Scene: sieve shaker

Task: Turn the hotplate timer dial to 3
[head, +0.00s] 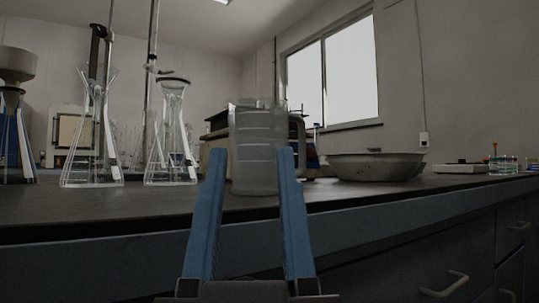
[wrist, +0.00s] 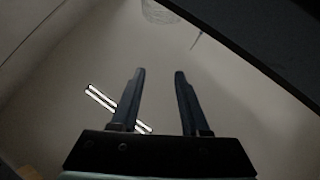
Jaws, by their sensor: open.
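My gripper (head: 249,165) is open and empty, with two blue fingers pointing up in front of the bench edge in the head view. In the wrist view my gripper (wrist: 159,72) shows its two fingers apart against the ceiling, with nothing between them. A clear graduated beaker (head: 258,165) stands on the bench behind the fingers in the head view, apart from them as far as I can tell. I cannot make out a hotplate or a timer dial in either view. Dark equipment behind the beaker is partly hidden by it.
The dark bench top (head: 350,200) runs across the head view, with drawers below. Glass flasks (head: 92,150) stand at left. A wide metal bowl (head: 375,166) sits right of the beaker. A flat white device (head: 461,169) lies at far right. The bench front right of my gripper is clear.

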